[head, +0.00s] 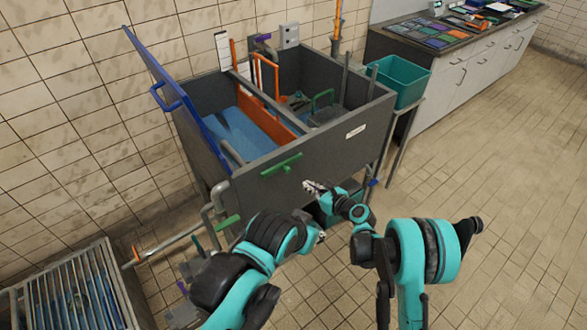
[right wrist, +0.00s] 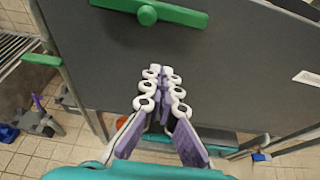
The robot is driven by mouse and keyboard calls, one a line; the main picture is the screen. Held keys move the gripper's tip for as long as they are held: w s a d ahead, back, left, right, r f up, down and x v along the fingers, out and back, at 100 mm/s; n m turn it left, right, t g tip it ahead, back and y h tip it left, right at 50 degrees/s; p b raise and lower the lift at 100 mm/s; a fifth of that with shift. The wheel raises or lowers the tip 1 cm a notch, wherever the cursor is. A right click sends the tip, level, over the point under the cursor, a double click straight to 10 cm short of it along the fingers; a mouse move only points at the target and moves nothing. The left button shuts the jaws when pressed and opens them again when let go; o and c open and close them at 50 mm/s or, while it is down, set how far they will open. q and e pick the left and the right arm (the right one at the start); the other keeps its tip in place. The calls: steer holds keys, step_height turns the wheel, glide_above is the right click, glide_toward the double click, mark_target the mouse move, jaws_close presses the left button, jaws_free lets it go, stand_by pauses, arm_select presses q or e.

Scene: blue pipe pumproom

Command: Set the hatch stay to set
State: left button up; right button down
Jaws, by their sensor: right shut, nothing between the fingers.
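A grey tank (head: 330,160) has a raised blue hatch lid (head: 165,85) on its left side, with a blue handle (head: 172,98). A green lever (head: 281,163) sits on the tank's front face, slightly tilted; it also shows at the top of the right wrist view (right wrist: 150,12). I cannot tell which part is the hatch stay. My right gripper (head: 308,186) is shut and empty, below and right of the green lever, apart from it. In the right wrist view its white fingertips (right wrist: 161,73) point at the grey front panel. My left gripper is mostly hidden beyond its arm.
An orange divider (head: 265,110) and upright bars stand inside the tank. A teal bin (head: 400,80) stands at its right. A second green handle (head: 228,222) and grey pipes are at the lower left, near a metal grating (head: 70,300). Tiled floor is clear at the right.

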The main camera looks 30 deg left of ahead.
mark_target(285, 168)
steer(key=b+x, duration=0.3)
steer(key=x, duration=0.6)
steer(key=shift+w+a+r+b, duration=0.1)
steer(key=shift+a+r+b, duration=0.15)
steer(key=shift+r, duration=0.65)
steer(key=shift+w+a+r+b, duration=0.15)
steer(key=shift+r+b, duration=0.1)
steer(key=shift+r, duration=0.7)
steer(key=shift+a, duration=0.1)
